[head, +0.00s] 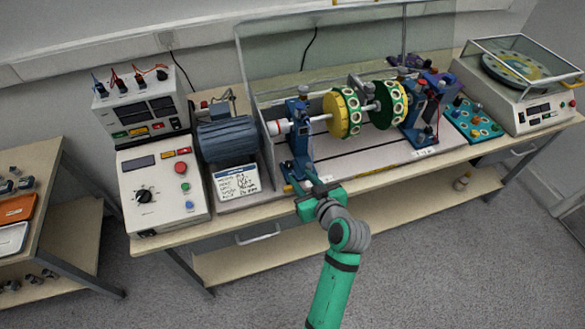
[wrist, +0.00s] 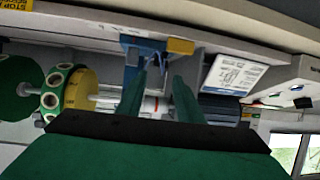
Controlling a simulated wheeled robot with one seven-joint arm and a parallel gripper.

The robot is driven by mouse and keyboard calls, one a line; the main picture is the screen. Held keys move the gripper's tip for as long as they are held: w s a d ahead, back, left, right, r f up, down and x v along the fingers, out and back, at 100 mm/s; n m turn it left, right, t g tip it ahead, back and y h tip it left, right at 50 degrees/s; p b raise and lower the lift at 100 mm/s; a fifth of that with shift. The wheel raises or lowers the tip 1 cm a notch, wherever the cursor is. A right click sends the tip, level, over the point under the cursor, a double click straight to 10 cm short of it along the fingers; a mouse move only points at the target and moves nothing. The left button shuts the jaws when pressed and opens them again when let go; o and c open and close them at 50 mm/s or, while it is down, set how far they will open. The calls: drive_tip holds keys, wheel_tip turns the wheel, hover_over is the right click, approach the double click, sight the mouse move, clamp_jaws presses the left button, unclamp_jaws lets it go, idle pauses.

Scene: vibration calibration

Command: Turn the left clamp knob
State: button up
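The left blue bearing stand (head: 298,140) holds the left end of the rotor shaft on the bench. A small grey knob (head: 303,90) sits on top of this stand; whether it is the clamp knob I cannot tell for sure. My gripper (head: 308,188) is at the bench's front edge, just in front of the stand's foot and well below that grey knob. In the wrist view my gripper (wrist: 160,78) has its two green fingers apart, with the blue stand (wrist: 132,74) showing beyond and between them. Nothing is visibly held. My gripper partly hides the stand's foot.
A rotor with yellow (head: 341,113) and green (head: 388,104) discs lies right of the stand, with a clear guard (head: 345,45) behind. A motor (head: 228,138), label card (head: 236,181) and control box (head: 163,185) stand left. The floor in front is clear.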

sight(290, 166)
drive_tip(key=x, duration=0.8)
drive_tip(key=c, duration=0.8)
